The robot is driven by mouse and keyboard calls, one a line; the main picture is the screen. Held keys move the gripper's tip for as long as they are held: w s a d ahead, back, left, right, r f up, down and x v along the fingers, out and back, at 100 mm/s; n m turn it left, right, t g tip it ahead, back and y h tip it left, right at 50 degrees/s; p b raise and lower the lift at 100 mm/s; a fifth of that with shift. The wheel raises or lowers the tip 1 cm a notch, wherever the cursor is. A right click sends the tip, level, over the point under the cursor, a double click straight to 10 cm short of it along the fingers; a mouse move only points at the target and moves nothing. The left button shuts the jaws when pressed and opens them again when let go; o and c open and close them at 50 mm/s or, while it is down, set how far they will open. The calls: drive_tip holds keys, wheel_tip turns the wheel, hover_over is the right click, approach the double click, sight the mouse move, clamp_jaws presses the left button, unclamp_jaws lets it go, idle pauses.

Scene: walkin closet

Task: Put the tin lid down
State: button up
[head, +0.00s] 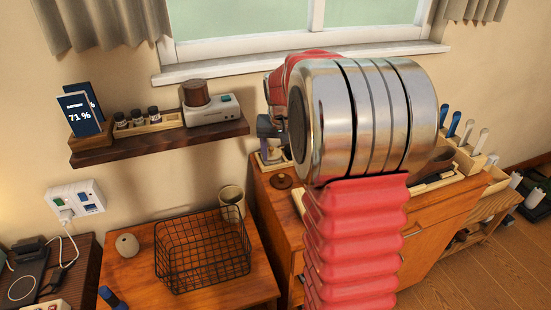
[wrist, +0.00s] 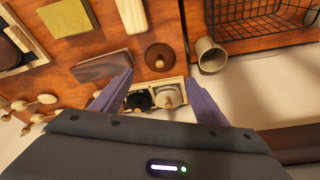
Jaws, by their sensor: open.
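A round brown lid with a small knob (wrist: 159,57) lies flat on the wooden dresser top in the wrist view, and it also shows in the head view (head: 281,181). Beside it, a small pale tray (wrist: 153,84) holds two round tins. One tin (wrist: 139,101) looks black and uncovered; the other has a pale lid with a wooden knob (wrist: 168,96). I cannot tell for sure which lid is the tin lid. My gripper (wrist: 160,77) is open, its purple fingers either side of the tray with nothing held. In the head view, my arm hides much of it.
A black wire basket (head: 203,250) and a beige cup (head: 231,203) stand on the lower table to the left. A shelf (head: 160,142) with a boxy device is on the wall. The wrist view shows a dark wooden block (wrist: 102,67) and a yellow-green block (wrist: 67,18) near the brown lid.

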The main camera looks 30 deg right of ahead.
drive_tip(key=s+a+r+n+t, duration=0.1)
drive_tip(key=s+a+r+n, duration=0.1)
drive_tip(key=s+a+r, duration=0.45)
drive_tip(key=s+a+r+n+t, duration=0.15)
drive_tip(key=s+a, duration=0.25)
drive_tip(key=a, duration=0.5)
drive_tip(key=s+a+f+n+y, duration=0.1)
drive_tip(key=s+a+n, duration=0.3)
drive_tip(key=s+a, duration=0.6)
drive_tip(key=shift+s+a+t+y, duration=0.35)
drive_tip(key=shift+s+a+y, duration=0.05)
drive_tip(key=shift+s, duration=1.55)
drive_tip(key=shift+c, duration=0.3)
